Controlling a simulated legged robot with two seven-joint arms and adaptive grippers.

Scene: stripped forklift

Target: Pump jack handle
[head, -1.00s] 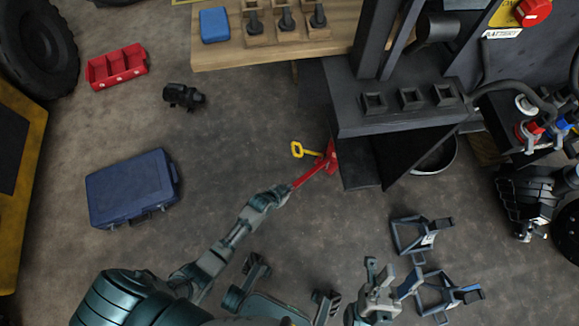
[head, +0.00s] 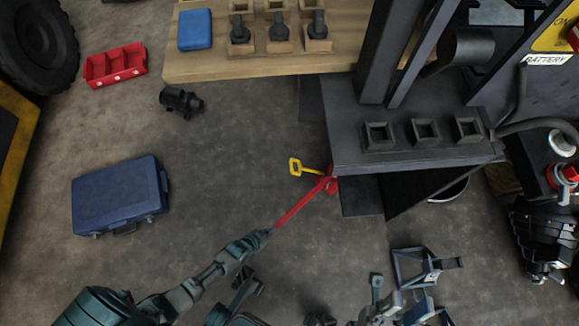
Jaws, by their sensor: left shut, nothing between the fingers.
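The red jack handle (head: 298,206) slants down and left from the small red jack (head: 329,181) at the edge of the dark forklift body. A yellow loop-ended piece (head: 303,168) sticks out left of the jack. My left gripper (head: 264,236) is at the handle's lower free end, in line with it. Its fingers look shut; whether they touch the handle is too small to tell. My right gripper (head: 393,287) is at the bottom edge, partly cut off, apart from the jack, with its fingers spread and empty.
The forklift body (head: 410,151) overhangs the jack. Grey jack stands (head: 427,264) stand at lower right beside my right gripper. A blue case (head: 118,196), a red bin (head: 115,66) and a black part (head: 180,101) lie left. A wooden bench (head: 270,66) is at the top. The middle floor is clear.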

